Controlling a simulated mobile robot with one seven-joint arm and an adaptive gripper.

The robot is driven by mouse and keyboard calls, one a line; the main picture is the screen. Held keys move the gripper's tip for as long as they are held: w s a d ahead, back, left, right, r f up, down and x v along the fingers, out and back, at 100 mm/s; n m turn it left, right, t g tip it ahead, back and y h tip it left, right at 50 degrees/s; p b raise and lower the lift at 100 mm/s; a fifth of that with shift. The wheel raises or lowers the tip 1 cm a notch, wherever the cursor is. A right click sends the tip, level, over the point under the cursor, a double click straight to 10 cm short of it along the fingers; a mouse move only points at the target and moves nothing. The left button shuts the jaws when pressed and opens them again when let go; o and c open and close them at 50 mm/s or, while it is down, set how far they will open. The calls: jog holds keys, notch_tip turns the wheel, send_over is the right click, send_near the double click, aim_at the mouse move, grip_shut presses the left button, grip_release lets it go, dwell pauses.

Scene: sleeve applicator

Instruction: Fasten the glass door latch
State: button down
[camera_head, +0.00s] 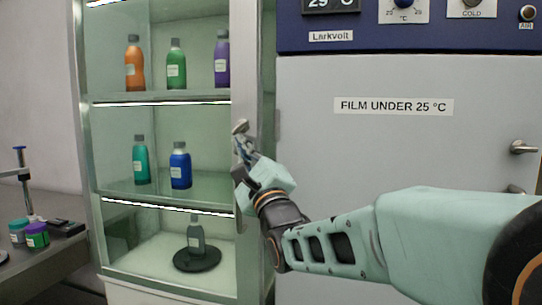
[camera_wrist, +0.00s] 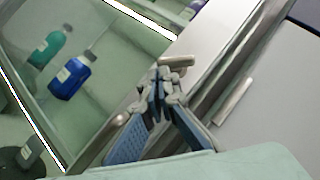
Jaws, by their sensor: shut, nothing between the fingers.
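The glass door (camera_head: 158,150) fronts a lit cabinet and has a pale metal frame along its right side. The latch (camera_head: 240,127) is a small grey metal lever on that right frame, at about mid-height; it also shows in the wrist view (camera_wrist: 178,61). My gripper (camera_head: 241,143) is shut and empty, with its fingertips right at the latch, just below it in the head view. In the wrist view my fingertips (camera_wrist: 162,78) overlap the lever's near end. I cannot tell whether they touch it. The fingers partly hide the latch's base.
Bottles stand on the shelves behind the glass, including a blue bottle (camera_head: 180,167). A grey cabinet (camera_head: 365,170) labelled "FILM UNDER 25 °C" stands close on the right, with metal handles (camera_head: 523,147). A side bench (camera_head: 55,251) at left carries small jars.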

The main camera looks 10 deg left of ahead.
jog(key=shift+a+f, duration=0.15)
jog(key=shift+a, duration=0.05)
jog(key=shift+a+b, duration=0.4)
jog(key=shift+b, duration=0.8)
jog(key=shift+a+b, duration=0.45)
jog(key=shift+b, duration=0.4)
jog(key=shift+a+r, duration=0.1)
jog(key=shift+r, duration=0.1)
